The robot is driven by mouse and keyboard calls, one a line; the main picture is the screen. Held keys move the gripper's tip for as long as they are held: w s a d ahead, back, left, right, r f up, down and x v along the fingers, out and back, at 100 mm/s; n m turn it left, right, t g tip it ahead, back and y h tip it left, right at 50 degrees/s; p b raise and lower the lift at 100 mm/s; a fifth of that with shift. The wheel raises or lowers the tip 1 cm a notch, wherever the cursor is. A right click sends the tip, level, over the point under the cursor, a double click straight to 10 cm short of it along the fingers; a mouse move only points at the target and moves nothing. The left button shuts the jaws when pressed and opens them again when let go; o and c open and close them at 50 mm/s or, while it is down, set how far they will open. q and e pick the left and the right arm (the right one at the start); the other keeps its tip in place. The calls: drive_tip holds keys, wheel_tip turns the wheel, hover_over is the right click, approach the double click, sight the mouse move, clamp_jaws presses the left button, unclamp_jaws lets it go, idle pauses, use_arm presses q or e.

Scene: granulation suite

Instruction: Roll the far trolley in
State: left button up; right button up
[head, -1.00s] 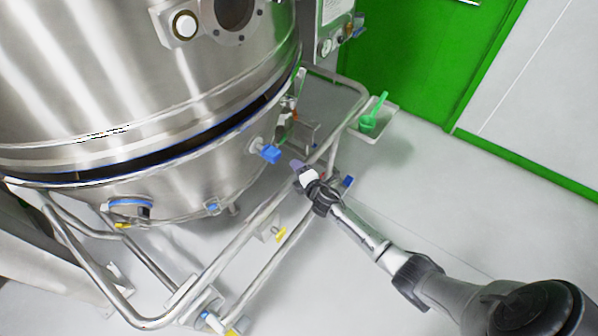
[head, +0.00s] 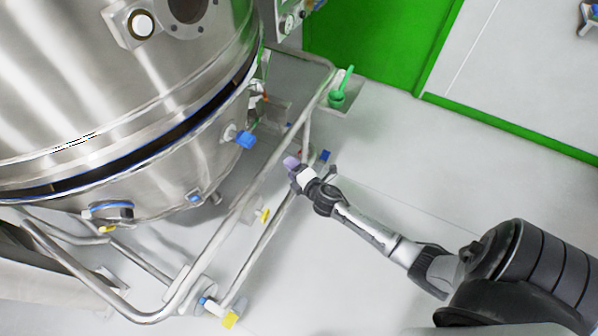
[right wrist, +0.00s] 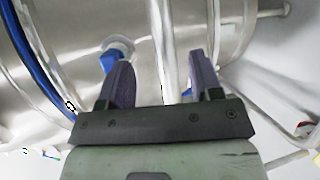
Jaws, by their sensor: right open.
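A steel tube-frame trolley (head: 236,215) carries a large steel bowl (head: 165,170). It is the only trolley I can make out. My right gripper (head: 292,164) is at the trolley's right-hand side rail, with its light purple fingertips over or beside the rail; contact cannot be told. In the right wrist view the gripper (right wrist: 161,78) is open, its two purple fingers apart. A steel tube (right wrist: 162,40) runs between them in the picture, with the bowl wall behind. The left gripper is not in view.
A blue knob (head: 245,140) sticks out of the bowl near my right gripper. A caster with a yellow part (head: 230,320) is at the trolley's near corner.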

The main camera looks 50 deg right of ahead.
drive_tip(key=v, duration=0.3)
drive_tip(key=shift+s, duration=0.15)
idle(0.3)
idle(0.3)
